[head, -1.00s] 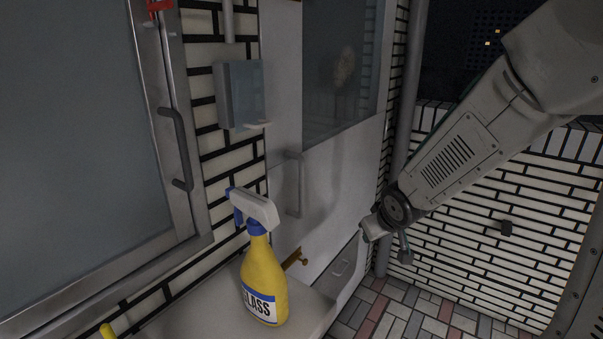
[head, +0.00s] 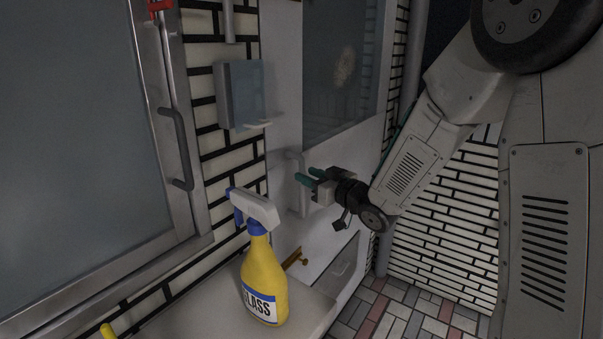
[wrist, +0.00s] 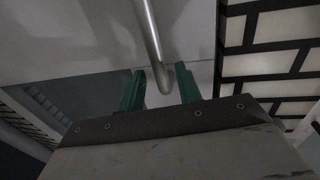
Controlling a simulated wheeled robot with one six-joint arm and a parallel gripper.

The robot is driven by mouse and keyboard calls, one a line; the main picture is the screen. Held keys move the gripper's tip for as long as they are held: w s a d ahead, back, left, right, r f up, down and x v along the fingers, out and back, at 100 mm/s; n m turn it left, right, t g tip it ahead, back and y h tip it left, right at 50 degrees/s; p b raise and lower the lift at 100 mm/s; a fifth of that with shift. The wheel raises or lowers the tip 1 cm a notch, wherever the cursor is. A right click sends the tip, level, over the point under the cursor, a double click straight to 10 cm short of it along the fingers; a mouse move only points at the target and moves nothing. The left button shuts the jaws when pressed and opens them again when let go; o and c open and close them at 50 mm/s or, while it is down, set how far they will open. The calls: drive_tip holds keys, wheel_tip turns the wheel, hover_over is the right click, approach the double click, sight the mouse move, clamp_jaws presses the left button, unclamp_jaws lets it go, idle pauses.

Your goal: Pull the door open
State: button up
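The white door (head: 284,110) with a glass pane (head: 335,60) stands in the middle of the head view and looks closed. Its upright metal bar handle (head: 303,206) is partly covered by my gripper there. My gripper (head: 307,177) has teal fingers and reaches in from the right to the handle. In the wrist view the handle (wrist: 150,35) comes down from the top, and its lower bend lies between the two spread fingers of my gripper (wrist: 161,88). A gap shows on both sides of the bar. Contact is not visible.
A yellow spray bottle (head: 264,285) stands on a light ledge (head: 205,318) in front. A metal-framed glass panel (head: 75,150) with a handle is on the left. A grey-blue box (head: 242,94) hangs on the brick wall. Tiled floor (head: 400,295) shows at lower right.

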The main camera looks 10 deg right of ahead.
sight(304, 173)
drive_tip(key=shift+x, duration=1.7)
drive_tip(key=shift+s+d, duration=0.1)
clamp_jaws()
